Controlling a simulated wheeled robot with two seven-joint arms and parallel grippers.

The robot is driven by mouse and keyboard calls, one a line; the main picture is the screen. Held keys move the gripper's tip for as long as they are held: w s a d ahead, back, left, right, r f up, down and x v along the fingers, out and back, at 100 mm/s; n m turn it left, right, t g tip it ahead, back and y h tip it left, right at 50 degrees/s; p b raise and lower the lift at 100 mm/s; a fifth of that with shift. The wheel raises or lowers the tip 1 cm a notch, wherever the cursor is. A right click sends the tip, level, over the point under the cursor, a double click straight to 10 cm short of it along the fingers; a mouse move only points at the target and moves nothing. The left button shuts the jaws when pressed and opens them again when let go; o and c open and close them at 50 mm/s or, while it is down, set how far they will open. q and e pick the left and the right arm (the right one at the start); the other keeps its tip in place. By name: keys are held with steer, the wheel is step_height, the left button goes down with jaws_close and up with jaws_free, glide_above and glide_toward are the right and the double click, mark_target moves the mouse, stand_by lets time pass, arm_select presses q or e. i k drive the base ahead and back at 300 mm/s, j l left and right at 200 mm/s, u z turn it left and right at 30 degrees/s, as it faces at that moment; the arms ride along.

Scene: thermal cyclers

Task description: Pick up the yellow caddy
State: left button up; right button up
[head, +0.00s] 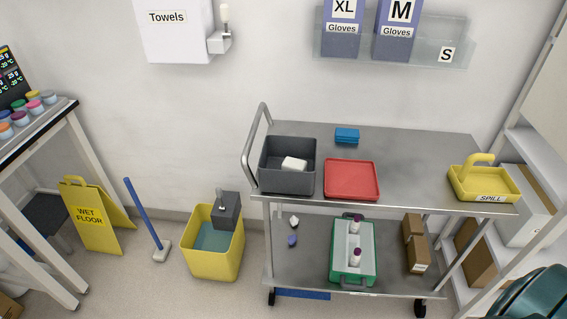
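The yellow caddy (484,184) is a shallow open tray with an arched yellow handle and a "SPILL" label on its front. It stands upright on the right end of the steel cart's top shelf (416,150). Nothing touches its handle. Neither of my grippers shows in the head view.
On the cart top are a grey bin (287,182) with a white item, a red tray (351,180) and blue pads (347,135). A yellow bucket (214,244) and wet-floor sign (96,217) stand left.

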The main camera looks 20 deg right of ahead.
mark_target(470, 183)
steer(key=z, duration=0.4)
steer(key=k+z, duration=0.1)
steer(key=z, duration=0.75)
steer(key=l+z, duration=0.1)
steer(key=z, duration=0.3)
steer(key=l+z, duration=0.1)
steer(key=z, duration=0.3)
steer(key=k, duration=0.05)
